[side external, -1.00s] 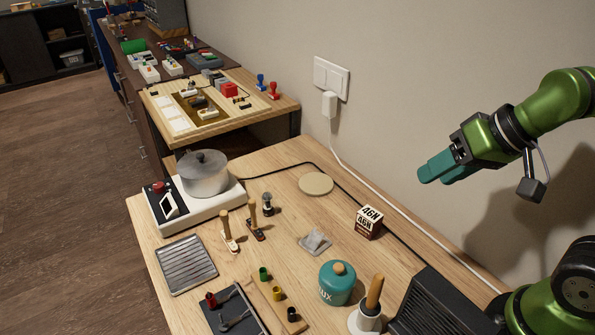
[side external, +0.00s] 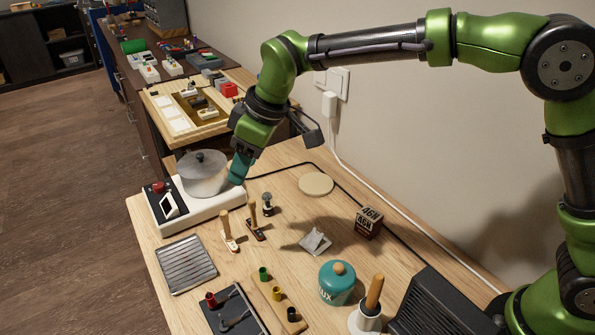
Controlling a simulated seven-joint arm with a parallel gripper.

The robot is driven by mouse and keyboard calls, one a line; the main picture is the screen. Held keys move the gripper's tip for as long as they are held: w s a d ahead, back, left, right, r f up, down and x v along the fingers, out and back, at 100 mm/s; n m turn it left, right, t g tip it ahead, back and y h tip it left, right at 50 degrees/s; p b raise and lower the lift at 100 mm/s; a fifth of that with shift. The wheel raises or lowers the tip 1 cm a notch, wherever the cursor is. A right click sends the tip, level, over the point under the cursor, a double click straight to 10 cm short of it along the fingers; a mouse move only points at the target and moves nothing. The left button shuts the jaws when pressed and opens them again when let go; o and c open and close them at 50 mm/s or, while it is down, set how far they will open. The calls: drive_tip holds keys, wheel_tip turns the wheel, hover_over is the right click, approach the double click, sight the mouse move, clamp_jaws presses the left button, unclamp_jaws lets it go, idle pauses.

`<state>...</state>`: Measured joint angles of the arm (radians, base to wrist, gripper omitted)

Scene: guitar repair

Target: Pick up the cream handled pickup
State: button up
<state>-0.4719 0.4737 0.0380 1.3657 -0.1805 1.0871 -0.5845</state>
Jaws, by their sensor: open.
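The cream handled pickup (side external: 231,242) stands on the wooden bench in the side external view, a cream base with an upright wooden handle. A similar piece with a dark reddish base and wooden handle (side external: 254,224) stands just to its right and behind. My gripper (side external: 237,178) has teal fingers pointing down, beside the right side of the grey pot. It is open and nothing shows between its fingers. It is above and behind the cream pickup, apart from it. The gap between the fingers is hard to see from this side.
The lidded grey pot (side external: 203,177) sits on a white heater (side external: 204,211). A black-topped knob piece (side external: 267,205) stands near the two handled pieces. A ribbed metal tray (side external: 185,265) lies front left. A teal jar (side external: 337,284) and a boxed carton (side external: 368,222) stand to the right.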

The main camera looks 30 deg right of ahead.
sight(226, 220)
drive_tip(key=x, duration=1.6)
drive_tip(key=shift+w+d+f, duration=0.1)
drive_tip(key=shift+f, duration=0.2)
drive_tip(key=shift+c, duration=0.4)
clamp_jaws()
